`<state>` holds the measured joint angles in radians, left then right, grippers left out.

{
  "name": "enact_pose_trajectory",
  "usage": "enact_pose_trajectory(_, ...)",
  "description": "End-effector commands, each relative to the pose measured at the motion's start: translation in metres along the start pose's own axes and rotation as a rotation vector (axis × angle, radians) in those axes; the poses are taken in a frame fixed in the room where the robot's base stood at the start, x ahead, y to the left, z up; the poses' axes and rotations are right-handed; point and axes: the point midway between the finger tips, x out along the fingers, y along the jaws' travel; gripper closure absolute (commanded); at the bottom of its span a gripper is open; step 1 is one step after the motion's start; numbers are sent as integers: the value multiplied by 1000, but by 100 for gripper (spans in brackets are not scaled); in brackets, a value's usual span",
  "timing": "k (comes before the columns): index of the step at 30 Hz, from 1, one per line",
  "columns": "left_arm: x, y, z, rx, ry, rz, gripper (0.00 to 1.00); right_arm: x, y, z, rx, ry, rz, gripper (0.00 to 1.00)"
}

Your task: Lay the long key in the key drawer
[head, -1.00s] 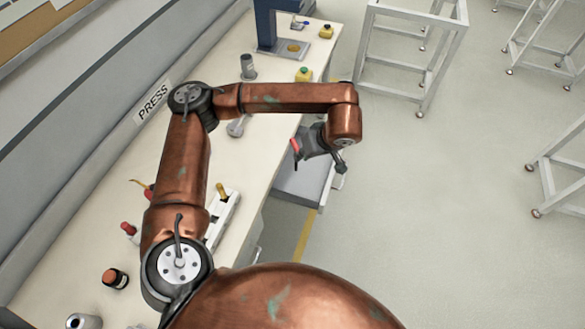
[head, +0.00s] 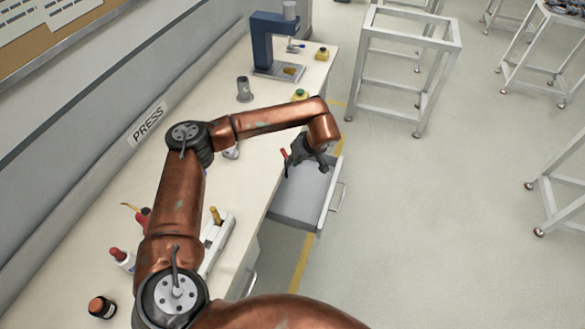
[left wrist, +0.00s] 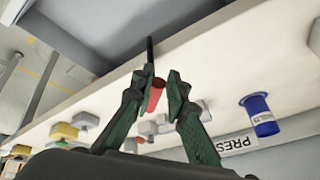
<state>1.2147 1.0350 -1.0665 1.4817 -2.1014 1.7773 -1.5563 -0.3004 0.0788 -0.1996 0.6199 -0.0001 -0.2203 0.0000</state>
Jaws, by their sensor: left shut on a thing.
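The key drawer (head: 300,195) stands open from the front of the bench. Its grey inside looks bare where I can see it. My left gripper (head: 308,163) is over the drawer's far part, pointing down. It is shut on the long key, whose red end (head: 284,155) sticks out beside the fingers. In the left wrist view the red part of the key (left wrist: 155,95) sits between the fingers (left wrist: 161,80), and a thin dark shaft runs out past them. Part of the key is hidden by the fingers. My right gripper is not in view.
The bench (head: 215,175) carries a blue press (head: 262,45), a grey cylinder (head: 244,90), a white holder (head: 217,243) and several bottles. A blue canister (left wrist: 262,115) shows in the left wrist view. A metal frame stand (head: 405,70) stands on the floor beyond the drawer. The floor right of the drawer is clear.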

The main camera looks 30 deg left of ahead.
Motion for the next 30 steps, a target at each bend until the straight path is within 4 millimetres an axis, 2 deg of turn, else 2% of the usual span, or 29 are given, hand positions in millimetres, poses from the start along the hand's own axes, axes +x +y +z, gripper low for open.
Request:
enact_pose_trajectory(3, 12, 4, -2, 0, -1, -1, 100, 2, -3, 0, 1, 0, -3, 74)
enact_pose_trajectory(9, 36, 9, 10, 1, -2, -1, 100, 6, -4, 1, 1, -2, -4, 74)
enact_pose_trajectory(30, 47, 12, 15, 0, 0, 1, 100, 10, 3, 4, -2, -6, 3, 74)
